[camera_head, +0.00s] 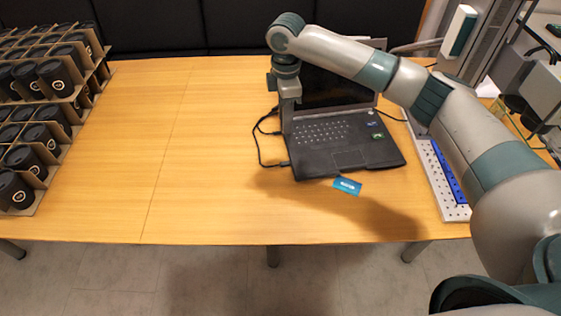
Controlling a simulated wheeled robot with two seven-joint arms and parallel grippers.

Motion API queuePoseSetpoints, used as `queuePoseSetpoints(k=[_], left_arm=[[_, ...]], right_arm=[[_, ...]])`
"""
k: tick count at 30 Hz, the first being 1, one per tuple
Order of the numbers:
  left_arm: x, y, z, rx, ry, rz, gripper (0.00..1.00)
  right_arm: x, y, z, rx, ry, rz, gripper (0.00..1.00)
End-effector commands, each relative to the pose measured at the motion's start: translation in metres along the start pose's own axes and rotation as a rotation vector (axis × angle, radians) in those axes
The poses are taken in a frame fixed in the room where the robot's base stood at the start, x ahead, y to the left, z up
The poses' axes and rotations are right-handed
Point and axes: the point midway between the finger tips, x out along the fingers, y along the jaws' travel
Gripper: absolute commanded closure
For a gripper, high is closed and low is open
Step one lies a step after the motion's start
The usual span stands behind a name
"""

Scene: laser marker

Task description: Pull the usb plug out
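A black laptop (345,143) stands open on the wooden table, its screen partly hidden behind my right arm. Black cables (262,150) run along its left side. One ends in a small plug (284,163) at the laptop's left edge, near the front corner. Another cable end shows farther back, close to my gripper. My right gripper (287,125) points down at the laptop's left rear edge, beside the keyboard. Its fingertips are small and partly hidden, so I cannot tell whether they are open or hold a plug. My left gripper is out of view.
A blue card (347,186) lies at the laptop's front edge. Stacked cardboard trays of black cups (40,110) fill the table's left end. A perforated metal plate (437,178) and a machine stand at the right. The table's middle left (190,150) is clear.

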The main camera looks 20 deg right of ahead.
Motion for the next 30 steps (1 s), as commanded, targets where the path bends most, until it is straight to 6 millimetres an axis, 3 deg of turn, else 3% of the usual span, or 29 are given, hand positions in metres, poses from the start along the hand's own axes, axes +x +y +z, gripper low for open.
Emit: queuePoseSetpoints(k=[16,23,30], left_arm=[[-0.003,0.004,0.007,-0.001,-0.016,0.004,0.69],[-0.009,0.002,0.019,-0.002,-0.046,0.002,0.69],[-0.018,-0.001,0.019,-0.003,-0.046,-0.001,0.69]], right_arm=[[0.011,0.0,0.0,0.002,0.001,-0.002,0.68],[0.039,-0.001,0.0,0.002,0.001,-0.003,0.68],[0.081,0.0,0.0,0.003,0.001,-0.002,0.68]])
